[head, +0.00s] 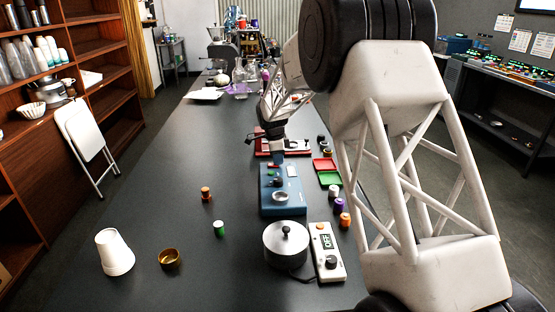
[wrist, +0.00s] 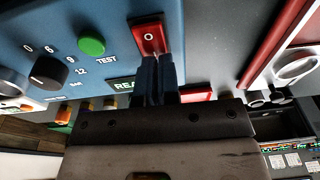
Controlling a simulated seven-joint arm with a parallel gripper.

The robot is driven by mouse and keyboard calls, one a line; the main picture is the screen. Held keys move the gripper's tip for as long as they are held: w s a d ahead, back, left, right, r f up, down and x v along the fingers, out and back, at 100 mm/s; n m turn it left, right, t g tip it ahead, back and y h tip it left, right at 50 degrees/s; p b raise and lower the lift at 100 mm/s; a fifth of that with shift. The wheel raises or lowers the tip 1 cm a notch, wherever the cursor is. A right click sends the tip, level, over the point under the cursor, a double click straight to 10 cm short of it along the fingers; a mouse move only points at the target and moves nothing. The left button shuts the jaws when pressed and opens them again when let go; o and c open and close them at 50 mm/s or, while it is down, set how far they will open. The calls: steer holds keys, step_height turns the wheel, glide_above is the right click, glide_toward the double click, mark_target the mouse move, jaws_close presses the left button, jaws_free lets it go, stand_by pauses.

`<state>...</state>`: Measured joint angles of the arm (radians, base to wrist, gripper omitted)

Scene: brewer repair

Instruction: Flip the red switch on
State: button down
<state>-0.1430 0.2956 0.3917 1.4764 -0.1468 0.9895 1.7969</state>
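The red switch (wrist: 150,36) is a rocker marked "O" on the sloping blue panel of the brewer unit (wrist: 70,20) in the wrist view. My gripper (wrist: 158,57) is shut, with its two dark blue fingers side by side and nothing seen between them. The fingertips are at the lower part of the switch and cover some of it; I cannot tell whether they touch. In the head view my gripper (head: 277,161) points down at the far end of the blue unit (head: 270,207), and the switch is hidden there.
A green TEST button (wrist: 91,46) and a dark knob (wrist: 47,73) sit on the panel near the switch. A metal pot (head: 286,247), a white scale-like box (head: 326,255) and red and green trays (head: 330,179) stand close by. The table's left side is mostly clear.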

mark_target(269, 164)
steer(key=shift+s+f, duration=0.2)
steer(key=shift+f, duration=0.35)
steer(key=shift+s+f, duration=0.15)
steer(key=shift+f, duration=0.35)
steer(key=shift+a+r, duration=0.25)
steer(key=shift+a, duration=0.7)
step_height(269, 164, up, 15)
steer(key=a, duration=0.1)
steer(key=shift+w+a+r, duration=0.2)
